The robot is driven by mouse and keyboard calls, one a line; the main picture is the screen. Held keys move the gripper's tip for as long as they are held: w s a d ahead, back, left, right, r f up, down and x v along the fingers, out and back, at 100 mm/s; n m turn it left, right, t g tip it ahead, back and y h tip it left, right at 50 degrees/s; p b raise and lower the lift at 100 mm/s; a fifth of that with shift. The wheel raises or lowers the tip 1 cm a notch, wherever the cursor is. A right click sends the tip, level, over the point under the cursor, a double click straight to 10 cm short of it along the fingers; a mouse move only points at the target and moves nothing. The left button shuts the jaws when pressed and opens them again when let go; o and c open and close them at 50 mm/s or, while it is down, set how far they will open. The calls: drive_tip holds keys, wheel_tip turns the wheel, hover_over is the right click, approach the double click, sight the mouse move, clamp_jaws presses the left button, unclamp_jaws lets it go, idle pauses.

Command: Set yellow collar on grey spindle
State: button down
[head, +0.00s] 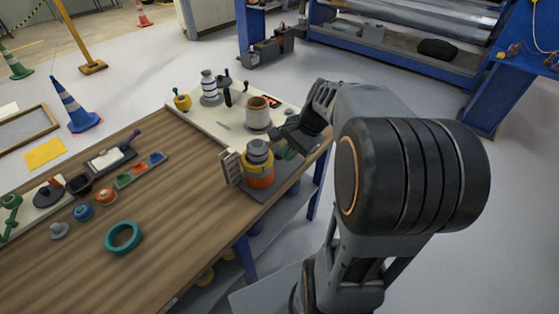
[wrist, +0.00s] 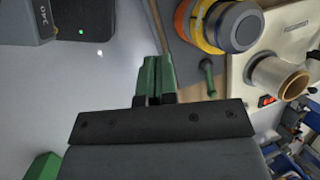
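The grey spindle (head: 258,147) stands on a dark base near the table's right edge. The yellow collar (head: 258,160) sits around it, above an orange band (head: 259,178). In the wrist view the grey spindle top (wrist: 238,25) is at the upper right, with the yellow collar (wrist: 196,28) around it. My gripper (head: 290,150) is just right of the spindle in the head view, apart from the collar. In the wrist view my gripper's green fingers (wrist: 157,62) are together with nothing visible between them. The collar's far side is hidden.
A cream roll (head: 257,116) stands behind the spindle on a pale board. A green-handled item (wrist: 208,77) lies beside the spindle. A slotted block (head: 230,167) stands left of it. A teal ring (head: 123,237) lies front left; the central tabletop is clear.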

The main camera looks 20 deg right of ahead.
drive_tip(key=s+a+n+t+h, duration=0.2)
drive_tip(key=s+a+n+h, duration=0.2)
drive_tip(key=n, duration=1)
drive_tip(key=s+a, duration=0.3)
drive_tip(key=s, duration=0.1)
drive_tip(key=shift+s+a+r+h, duration=0.2)
drive_tip(key=shift+r+h, duration=0.1)
drive_tip(key=shift+r, duration=0.1)
drive_tip(key=c, duration=1.8)
unclamp_jaws()
drive_tip(key=shift+w, duration=0.1)
